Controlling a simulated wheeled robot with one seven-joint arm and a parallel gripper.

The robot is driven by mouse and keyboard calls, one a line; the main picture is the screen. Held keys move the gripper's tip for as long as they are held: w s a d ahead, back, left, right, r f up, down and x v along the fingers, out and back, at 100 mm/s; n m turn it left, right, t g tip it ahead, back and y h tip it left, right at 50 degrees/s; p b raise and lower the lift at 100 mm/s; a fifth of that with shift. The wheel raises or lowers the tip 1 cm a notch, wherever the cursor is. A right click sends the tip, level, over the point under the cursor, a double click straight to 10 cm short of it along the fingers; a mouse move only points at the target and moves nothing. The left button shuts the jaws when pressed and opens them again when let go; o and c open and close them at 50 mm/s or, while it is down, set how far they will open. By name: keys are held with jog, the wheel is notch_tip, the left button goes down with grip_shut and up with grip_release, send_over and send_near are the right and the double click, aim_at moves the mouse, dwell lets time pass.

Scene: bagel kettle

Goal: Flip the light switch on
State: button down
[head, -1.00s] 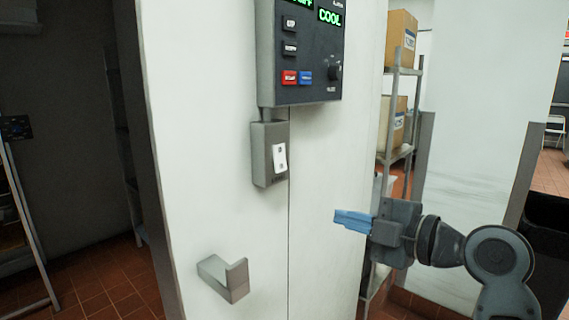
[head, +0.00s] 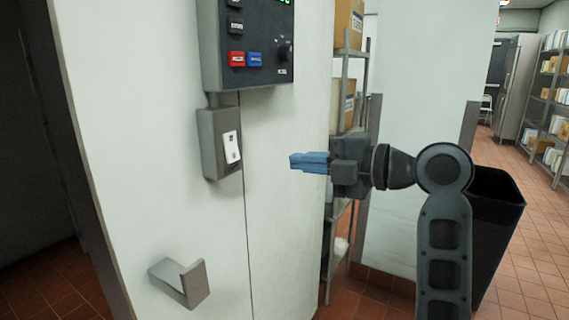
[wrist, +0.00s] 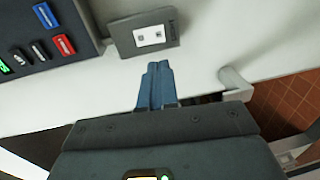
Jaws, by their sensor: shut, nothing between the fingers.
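The light switch (head: 231,147) is a white rocker on a grey box (head: 213,146) fixed to the white wall panel, below the dark control panel. It also shows in the wrist view (wrist: 149,36), near the top. My gripper (head: 292,162) has blue fingers that are shut and empty. In the head view it is to the right of the switch and slightly lower, pointing left. In the wrist view the fingertips (wrist: 158,66) are just below the switch box in the picture, with a gap between. Whether the rocker is on or off I cannot tell.
The control panel (head: 248,45) with red and blue buttons is above the switch box. A grey handle (head: 180,283) juts out of the panel lower left. Metal shelves with boxes (head: 348,25) stand behind my gripper, and a black bin (head: 492,235) is at the right.

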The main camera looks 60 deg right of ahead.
aim_at(234, 158)
jog(key=w, duration=0.4)
jog(key=w+f+p, duration=0.1)
jog(key=w, duration=0.3)
jog(key=w+p, duration=0.1)
jog(key=w, duration=0.3)
jog(key=shift+w+a+f, duration=0.1)
jog(key=shift+a+f, duration=0.1)
jog(key=shift+a, duration=0.05)
jog(key=shift+w+f, duration=0.1)
jog(key=shift+w, duration=0.25)
jog(key=shift+f, duration=0.15)
jog(key=shift+w+f+b, duration=0.1)
jog(key=shift+f+b, duration=0.05)
jog(key=shift+b, duration=0.4)
jog(key=shift+w+b, duration=0.1)
jog(key=shift+b, duration=0.3)
jog(key=shift+r+p, duration=0.2)
jog(key=shift+p, duration=0.1)
